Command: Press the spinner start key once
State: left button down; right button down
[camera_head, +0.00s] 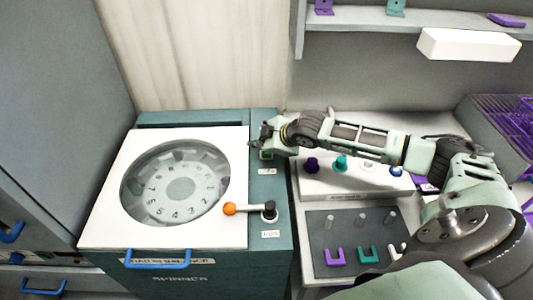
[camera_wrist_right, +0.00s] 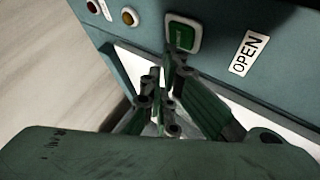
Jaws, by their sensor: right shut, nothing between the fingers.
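The spinner (camera_head: 274,235) is a teal cabinet with a white lid (camera_head: 100,228) and a round window over a numbered rotor. The lid looks shut. A green key in a pale frame (camera_wrist_right: 184,25) sits on its panel in the right wrist view, with small lettering too blurred to read. My right gripper (camera_head: 265,145) is over the panel's right side, shut and empty. In the wrist view its dark fingertips (camera_wrist_right: 178,40) overlap the lower part of the key; I cannot tell whether they touch it. My left gripper is not in view.
A red lamp (camera_wrist_right: 92,6) and an amber lamp (camera_wrist_right: 129,17) sit beside the key, with an OPEN label (camera_wrist_right: 250,53) on the other side. An orange-ball lever (camera_head: 229,208) is on the panel's front. Coloured knobs and clips stand on trays at right.

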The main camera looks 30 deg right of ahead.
jog(key=shift+f, duration=0.45)
